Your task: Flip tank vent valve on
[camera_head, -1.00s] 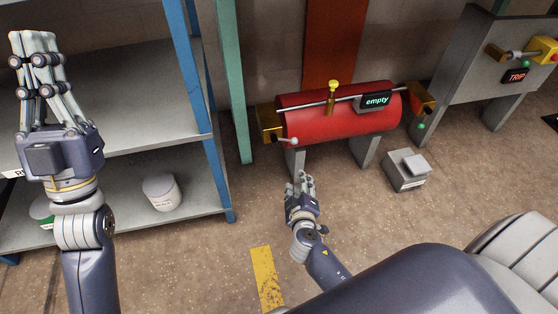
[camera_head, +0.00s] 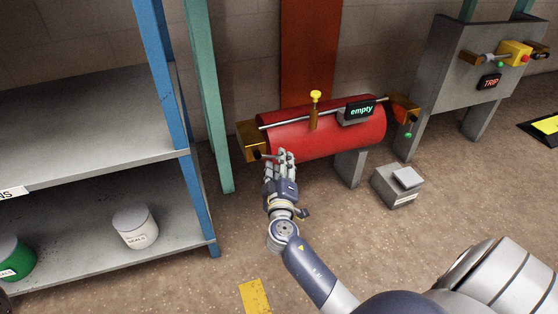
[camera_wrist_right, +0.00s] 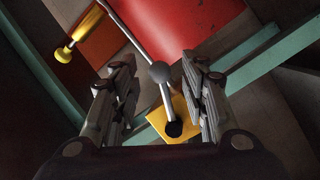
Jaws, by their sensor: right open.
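The red tank (camera_head: 325,135) stands by the back wall with an "empty" display (camera_head: 360,110) on top. At its left end is a brass-yellow valve block (camera_head: 251,141). In the right wrist view, a lever with a grey ball knob (camera_wrist_right: 160,73) rises from the yellow block (camera_wrist_right: 180,125). My right gripper (camera_head: 281,154) is at the tank's left end, its fingers hiding most of that lever in the head view. In the wrist view the gripper (camera_wrist_right: 160,62) is open, with the knob between its spread fingers; contact is not visible. My left gripper is out of view.
A yellow-capped brass post (camera_head: 314,112) stands on the tank. A grey box (camera_head: 397,187) sits on the floor to the right. Blue-posted shelving (camera_head: 160,75) and a green post (camera_head: 208,100) stand left.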

